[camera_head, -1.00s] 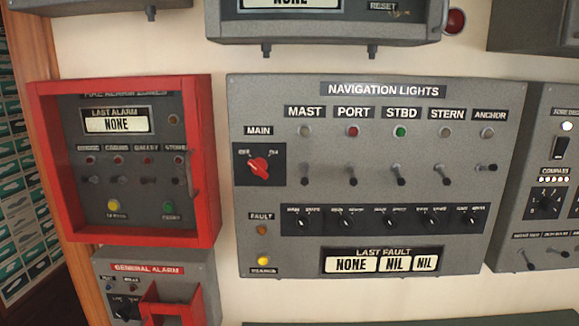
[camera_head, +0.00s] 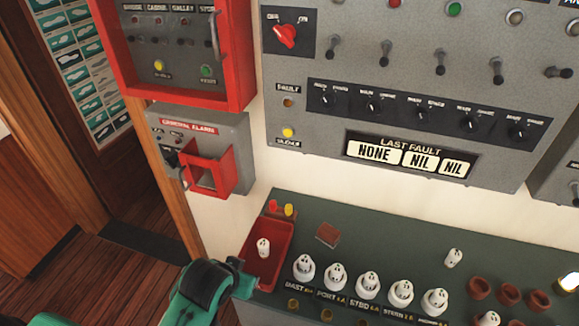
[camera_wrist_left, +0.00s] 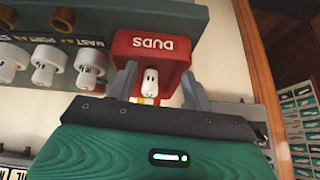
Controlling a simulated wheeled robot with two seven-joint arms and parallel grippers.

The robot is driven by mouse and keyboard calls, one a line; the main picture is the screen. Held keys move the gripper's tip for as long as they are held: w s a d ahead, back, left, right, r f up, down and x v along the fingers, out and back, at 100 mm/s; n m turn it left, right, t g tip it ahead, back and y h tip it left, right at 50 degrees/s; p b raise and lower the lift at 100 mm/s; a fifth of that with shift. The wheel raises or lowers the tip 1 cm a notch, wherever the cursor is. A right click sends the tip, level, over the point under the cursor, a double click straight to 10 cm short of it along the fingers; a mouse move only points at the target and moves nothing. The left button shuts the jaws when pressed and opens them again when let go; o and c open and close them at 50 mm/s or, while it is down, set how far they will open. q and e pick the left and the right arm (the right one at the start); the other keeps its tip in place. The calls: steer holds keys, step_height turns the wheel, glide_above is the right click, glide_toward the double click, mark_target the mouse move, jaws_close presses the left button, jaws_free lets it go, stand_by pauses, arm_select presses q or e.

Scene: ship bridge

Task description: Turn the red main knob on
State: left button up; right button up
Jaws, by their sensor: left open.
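The red main knob (camera_head: 286,36) is on a dark plate at the top left of the grey navigation lights panel (camera_head: 320,70) in the head view. Its white mark seems to point up and left, toward the left-hand label. My left gripper (camera_head: 240,277) is at the lower left of the head view, well below the knob and near the red bin. In the left wrist view its two fingers (camera_wrist_left: 158,90) are apart, with the red DUDS bin (camera_wrist_left: 140,42) and a white fuse (camera_wrist_left: 151,80) in the space beyond them. My right gripper is not in view.
A green-topped ledge (camera_head: 390,235) below the panel carries several white fuses in holders and brown empty sockets (camera_head: 509,293). The red alarm box (camera_head: 240,85) and the general alarm box (camera_head: 205,150) stick out from the wall left of the panel. Toggle switches protrude beside the knob.

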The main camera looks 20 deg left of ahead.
arm_select(q)
steer(key=w+r+t, duration=0.3)
steer(key=w+r, duration=0.5)
steer(key=r, duration=0.3)
steer(key=n+t, duration=0.4)
steer(key=t, duration=0.5)
glide_toward(283, 37)
steer(key=s, duration=0.4)
steer(key=shift+y, duration=0.3)
steer(key=w+p, duration=0.3)
steer(key=w, duration=0.1)
steer(key=w+p, duration=0.3)
steer(key=w, duration=0.1)
steer(key=w+p, duration=0.3)
steer(key=w, duration=0.1)
steer(key=shift+r, duration=0.25)
steer(key=shift+w+f+p, duration=0.15)
steer(key=shift+w+p, duration=0.3)
steer(key=shift+w, duration=0.4)
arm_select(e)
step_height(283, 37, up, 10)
arm_select(q)
steer(key=c, duration=0.9)
steer(key=shift+c, duration=0.3)
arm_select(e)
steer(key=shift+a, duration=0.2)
